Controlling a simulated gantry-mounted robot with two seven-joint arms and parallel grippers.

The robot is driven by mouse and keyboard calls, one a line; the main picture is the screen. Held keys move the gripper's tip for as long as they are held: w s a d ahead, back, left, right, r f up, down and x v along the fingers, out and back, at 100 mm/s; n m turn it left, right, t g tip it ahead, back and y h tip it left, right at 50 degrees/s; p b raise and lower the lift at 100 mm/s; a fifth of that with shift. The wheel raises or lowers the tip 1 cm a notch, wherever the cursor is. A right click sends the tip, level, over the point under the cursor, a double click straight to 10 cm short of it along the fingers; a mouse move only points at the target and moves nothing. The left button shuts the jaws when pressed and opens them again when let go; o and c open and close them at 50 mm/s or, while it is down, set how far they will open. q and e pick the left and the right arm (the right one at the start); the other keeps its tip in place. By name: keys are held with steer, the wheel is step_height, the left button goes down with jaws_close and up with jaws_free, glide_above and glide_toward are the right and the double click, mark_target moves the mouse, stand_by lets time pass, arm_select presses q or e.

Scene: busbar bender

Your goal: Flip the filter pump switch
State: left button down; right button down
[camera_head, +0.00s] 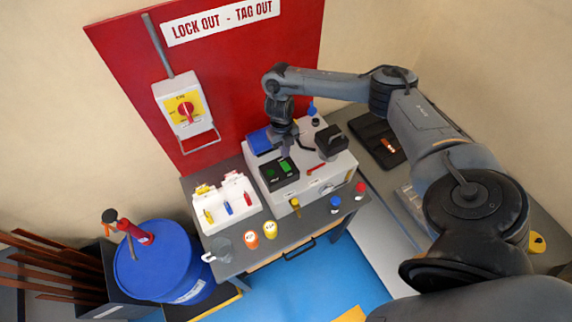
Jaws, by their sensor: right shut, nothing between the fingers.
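A grey-white bender machine (322,182) stands on the dark bench. On its top are a black box with green buttons (279,174), a red lever (316,168), a blue block (259,142) and a black block (331,141). I cannot tell which part is the filter pump switch. My right gripper (287,143) is shut and empty, pointing down over the back of the machine, behind the black box. Its fingertips are small and dark, so contact with the machine is unclear. My left gripper is out of view.
A red lock-out board (235,70) carries a rotary switch box (184,108). A white tray of tools (226,204), orange and yellow tags (251,240) and small bottles (335,203) sit on the bench. A blue barrel (165,265) stands at left.

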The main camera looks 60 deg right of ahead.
mark_target(286, 168)
steer(key=f, duration=0.3)
steer(key=shift+s+a+f+b, duration=0.15)
steer(key=shift+s+b, duration=0.1)
steer(key=shift+b, duration=0.15)
steer(key=shift+f+p, duration=0.25)
steer(key=shift+p, duration=0.25)
steer(key=shift+s+a+f, duration=0.1)
steer(key=shift+s+f, duration=0.05)
steer(key=shift+f, duration=0.75)
steer(key=shift+f+p, duration=0.3)
steer(key=shift+f, duration=0.3)
